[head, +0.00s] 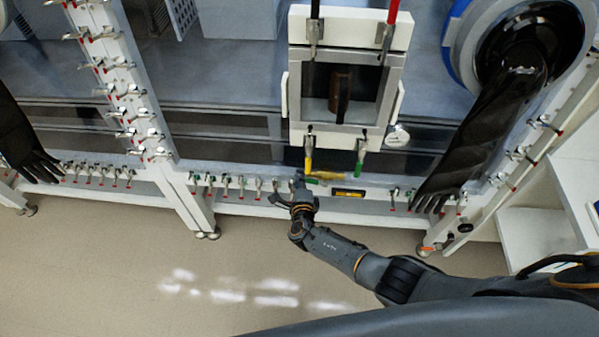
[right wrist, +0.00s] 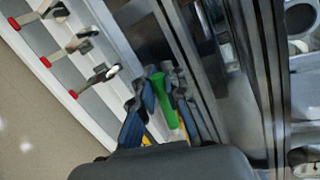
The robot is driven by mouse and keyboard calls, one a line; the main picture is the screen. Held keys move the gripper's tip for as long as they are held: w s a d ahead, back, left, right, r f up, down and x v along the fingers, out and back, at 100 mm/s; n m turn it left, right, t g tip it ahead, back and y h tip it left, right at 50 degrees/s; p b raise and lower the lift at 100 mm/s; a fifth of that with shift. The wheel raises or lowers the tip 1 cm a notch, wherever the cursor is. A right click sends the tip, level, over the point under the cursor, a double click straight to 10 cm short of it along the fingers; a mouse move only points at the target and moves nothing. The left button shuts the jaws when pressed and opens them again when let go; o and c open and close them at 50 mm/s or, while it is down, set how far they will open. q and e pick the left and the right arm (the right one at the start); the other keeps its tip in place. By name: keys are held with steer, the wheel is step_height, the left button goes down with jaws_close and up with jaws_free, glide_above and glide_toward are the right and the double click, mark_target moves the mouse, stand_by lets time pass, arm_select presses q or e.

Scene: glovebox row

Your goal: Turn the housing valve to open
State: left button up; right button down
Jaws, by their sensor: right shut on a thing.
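A white-framed square housing (head: 297,55) stands out from the front of the glovebox, with a dark brown upright part (head: 341,92) inside its opening. My right gripper (head: 300,184) is at the left end of this lever. In the right wrist view, my right gripper's blue-padded fingers (right wrist: 165,110) are shut around a green handle (right wrist: 162,92); a bit of yellow shows below it. I cannot tell how far the lever is turned. My left gripper is not in view.
Clamps with yellow (head: 308,158), green (head: 361,151) and red (head: 392,12) handles surround the housing opening. Black gloves hang at the right (head: 480,135) and left (head: 22,140). Small metal clamps line the frame. The floor (head: 130,270) in front is clear.

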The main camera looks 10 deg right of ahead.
steer(key=shift+s+a+f+n, duration=0.1)
steer(key=shift+s+f+n, duration=0.05)
steer(key=shift+f+n, duration=0.35)
steer(key=shift+s+a+f+n, duration=0.1)
steer(key=shift+f+n, duration=0.4)
steer(key=shift+f+g, duration=0.1)
steer(key=shift+g, duration=0.2)
steer(key=c, duration=1.4)
jaws_free()
steer(key=shift+o, duration=0.2)
steer(key=shift+r, duration=0.2)
steer(key=v, duration=1.2)
steer(key=shift+a+f, duration=0.1)
